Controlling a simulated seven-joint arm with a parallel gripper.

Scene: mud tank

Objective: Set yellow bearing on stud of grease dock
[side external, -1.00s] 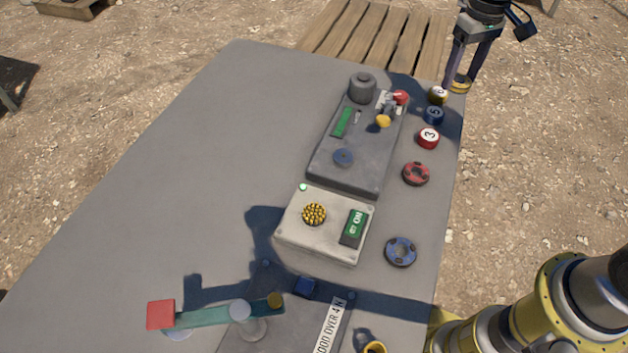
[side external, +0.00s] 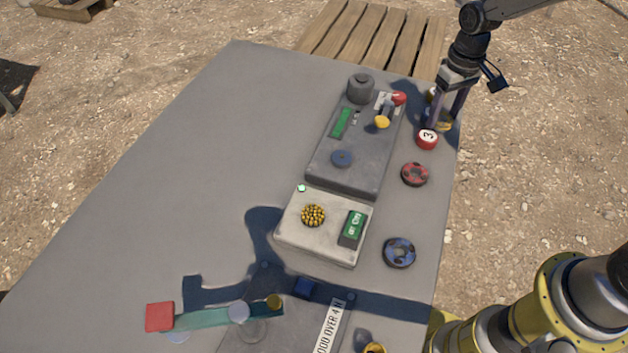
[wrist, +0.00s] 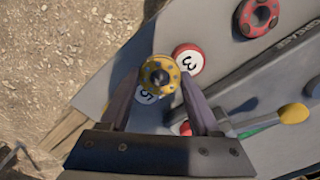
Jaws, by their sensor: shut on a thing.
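My gripper (side external: 443,122) is at the far right edge of the table in the side view, pointing down. In the wrist view, its jaws (wrist: 160,85) are shut on the yellow bearing (wrist: 160,75), a ring with dark spots around a central hole. The bearing is above the numbered pucks; I cannot tell how high. In the side view it is partly hidden by the fingers.
A red "3" puck (side external: 427,139), a red bearing (side external: 414,174) and a blue bearing (side external: 399,252) line the right edge. Yellow (side external: 382,122) and red (side external: 398,98) knobs rise from the block. A pale box (side external: 290,237) stands nearer. The table's left (side external: 200,180) is clear.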

